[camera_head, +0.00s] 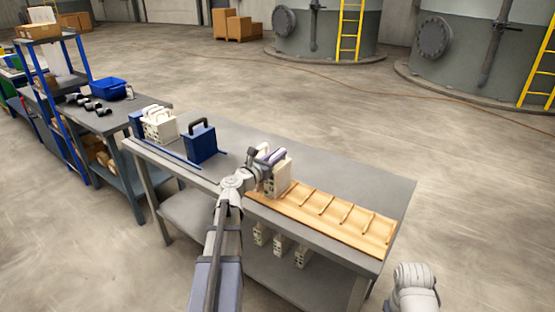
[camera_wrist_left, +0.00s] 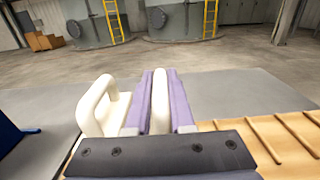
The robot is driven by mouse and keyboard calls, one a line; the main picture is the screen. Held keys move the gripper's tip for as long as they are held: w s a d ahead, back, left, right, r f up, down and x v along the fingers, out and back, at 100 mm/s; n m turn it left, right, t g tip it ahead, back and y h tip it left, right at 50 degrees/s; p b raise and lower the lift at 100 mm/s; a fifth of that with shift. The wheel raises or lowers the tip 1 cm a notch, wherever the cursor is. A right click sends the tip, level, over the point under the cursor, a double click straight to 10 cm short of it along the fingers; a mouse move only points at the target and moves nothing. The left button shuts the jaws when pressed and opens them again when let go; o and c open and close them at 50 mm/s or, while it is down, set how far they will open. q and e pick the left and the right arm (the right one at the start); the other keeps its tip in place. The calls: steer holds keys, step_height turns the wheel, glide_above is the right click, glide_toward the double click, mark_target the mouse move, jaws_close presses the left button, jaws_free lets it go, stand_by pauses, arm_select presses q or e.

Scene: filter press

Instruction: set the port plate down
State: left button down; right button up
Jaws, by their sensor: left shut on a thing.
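My left gripper (camera_head: 266,157) is over the near left end of a wooden slotted rack (camera_head: 325,214). It is shut on the handle of a white port plate (camera_head: 281,178). In the left wrist view, the purple fingers (camera_wrist_left: 160,100) stand on either side of a white handle (camera_wrist_left: 160,88). A second white handle (camera_wrist_left: 98,108) stands just left of the fingers. The held plate looks upright at the rack's left end; whether its bottom touches the rack is hidden. The rest of the rack's slots are empty.
Several white plates (camera_head: 280,245) stand on the lower shelf. The table behind the rack is clear.

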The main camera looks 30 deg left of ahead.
arm_select(q)
steer(key=shift+f, duration=0.1)
steer(key=c, duration=0.8)
jaws_free()
steer(key=shift+r, duration=0.2)
steer(key=shift+s, duration=0.3)
steer(key=s, duration=0.7)
steer(key=s+a, duration=0.1)
steer(key=s, duration=0.3)
steer(key=shift+s, duration=0.2)
steer(key=shift+d, duration=0.1)
